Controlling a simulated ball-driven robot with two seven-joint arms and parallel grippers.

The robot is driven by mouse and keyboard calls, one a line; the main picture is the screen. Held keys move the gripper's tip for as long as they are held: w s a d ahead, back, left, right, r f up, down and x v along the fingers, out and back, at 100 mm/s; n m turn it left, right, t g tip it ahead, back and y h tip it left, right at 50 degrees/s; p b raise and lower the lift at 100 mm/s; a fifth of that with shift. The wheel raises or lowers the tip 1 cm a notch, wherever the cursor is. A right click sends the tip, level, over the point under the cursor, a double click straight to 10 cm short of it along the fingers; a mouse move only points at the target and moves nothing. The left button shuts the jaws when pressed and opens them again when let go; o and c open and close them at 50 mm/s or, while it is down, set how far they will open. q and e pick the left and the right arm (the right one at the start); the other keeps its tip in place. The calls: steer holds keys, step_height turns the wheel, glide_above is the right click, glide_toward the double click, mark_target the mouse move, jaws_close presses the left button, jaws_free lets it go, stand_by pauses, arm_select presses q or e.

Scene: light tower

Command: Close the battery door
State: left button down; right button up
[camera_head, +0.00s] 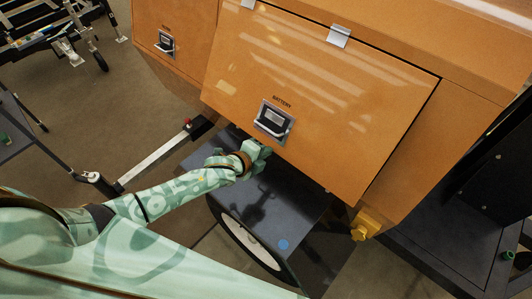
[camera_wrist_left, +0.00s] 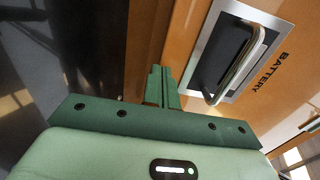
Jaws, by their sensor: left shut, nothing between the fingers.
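The battery door (camera_head: 345,120) is an orange panel, hinged along its top edge, on the side of the orange housing. A thin dark gap shows along its right edge; I cannot tell whether it sits fully flush. Its latch (camera_head: 273,120) is a silver plate with a loop handle near the lower edge, under the word BATTERY. In the left wrist view the latch (camera_wrist_left: 232,55) is large, right of the fingers. My left gripper (camera_head: 262,150) is shut and empty just below the latch by the door's lower edge; its fingers (camera_wrist_left: 160,85) show together. Contact is unclear. My right gripper is not in view.
A second orange panel with a similar latch (camera_head: 166,43) is at upper left. A dark fender (camera_head: 290,215) over a wheel (camera_head: 250,240) lies below the door. A yellow bracket (camera_head: 365,225) sits under its lower right corner.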

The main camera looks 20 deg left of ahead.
arm_select(q)
steer(key=shift+w+f, duration=0.1)
steer(key=shift+w, duration=0.1)
steer(key=shift+t, duration=0.5)
steer(key=w+f+b, duration=0.1)
steer(key=b, duration=0.1)
steer(key=w+d+f+b, duration=0.1)
steer(key=w+b, duration=0.1)
steer(key=b, duration=0.1)
steer(key=shift+w+d+f, duration=0.1)
steer(key=shift+d+f, duration=0.05)
steer(key=shift+f, duration=0.25)
steer(key=shift+w+d+r+b, duration=0.1)
steer(key=shift+w+r+b, duration=0.1)
steer(key=shift+w+b, duration=0.2)
